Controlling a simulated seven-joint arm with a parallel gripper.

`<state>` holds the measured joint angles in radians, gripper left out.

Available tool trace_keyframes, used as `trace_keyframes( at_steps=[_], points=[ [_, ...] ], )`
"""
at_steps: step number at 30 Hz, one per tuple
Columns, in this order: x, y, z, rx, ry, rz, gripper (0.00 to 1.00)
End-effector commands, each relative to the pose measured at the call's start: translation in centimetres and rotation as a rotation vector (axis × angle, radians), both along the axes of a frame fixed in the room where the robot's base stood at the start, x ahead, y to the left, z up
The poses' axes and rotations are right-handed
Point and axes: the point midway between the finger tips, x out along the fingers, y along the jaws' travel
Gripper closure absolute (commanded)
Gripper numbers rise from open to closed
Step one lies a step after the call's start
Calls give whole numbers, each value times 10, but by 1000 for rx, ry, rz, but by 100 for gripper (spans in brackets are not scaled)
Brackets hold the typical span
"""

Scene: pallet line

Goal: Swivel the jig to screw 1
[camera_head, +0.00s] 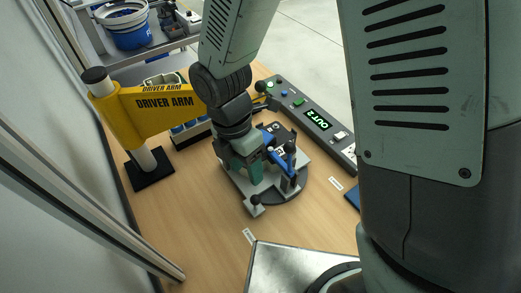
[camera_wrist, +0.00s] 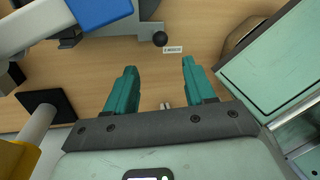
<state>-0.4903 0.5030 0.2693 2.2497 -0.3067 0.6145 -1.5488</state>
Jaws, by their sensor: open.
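The jig (camera_head: 290,182) is a grey plate with upright posts and a blue lever (camera_head: 277,160), on a dark round base. A black ball knob (camera_head: 255,199) sticks out at its near edge. My gripper (camera_head: 246,172) is over the jig's left side and hides part of it. In the wrist view my gripper (camera_wrist: 158,63) is open, with two teal fingers apart and nothing held between them. The black knob (camera_wrist: 160,38) lies beyond the fingertips, apart from them, beside a small white label (camera_wrist: 172,50). A blue part (camera_wrist: 100,10) shows at the top. I cannot make out screw 1.
A yellow driver arm (camera_head: 150,108) on a post stands left of the jig. A control box (camera_head: 290,100) with a green display lies behind and right. A silver-topped box (camera_head: 285,270) is at the near edge. Bare wooden table (camera_head: 190,215) lies at the front left.

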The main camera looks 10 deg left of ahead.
Motion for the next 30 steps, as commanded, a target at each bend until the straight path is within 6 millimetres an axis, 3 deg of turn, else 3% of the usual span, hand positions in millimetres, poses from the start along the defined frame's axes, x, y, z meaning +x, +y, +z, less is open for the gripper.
trace_keyframes(
  at_steps=[18, 30],
  points=[
    [-11, -16, -94, -3, 4, -3, 46],
    [-11, -17, -104, -1, 0, -5, 46]
  ],
)
